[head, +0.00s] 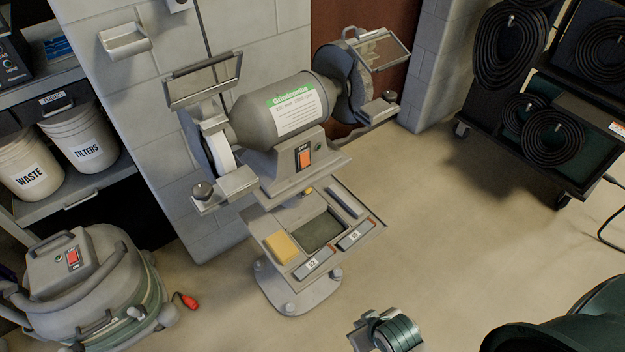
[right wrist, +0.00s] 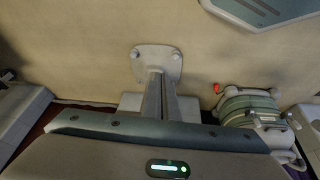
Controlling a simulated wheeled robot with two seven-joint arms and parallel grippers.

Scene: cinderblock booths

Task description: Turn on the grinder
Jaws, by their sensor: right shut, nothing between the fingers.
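The grinder (head: 262,112) is a grey bench grinder on a pedestal, with a wheel at each end and a green and white label on its housing. Its orange-red rocker switch (head: 304,158) sits on the front under the motor; I cannot tell its position. My right gripper (head: 364,329) is low at the bottom of the head view, in front of and to the right of the pedestal, shut and empty, apart from the grinder. The right wrist view shows the pedestal's foot (right wrist: 157,63) on the floor. My left gripper is not in view.
A tray (head: 287,268) with a yellow block is on the pedestal below the switch. A vacuum (head: 95,285) with its own red switch stands left. Shelves with buckets (head: 78,138) are at left. A hose cart (head: 540,110) is back right.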

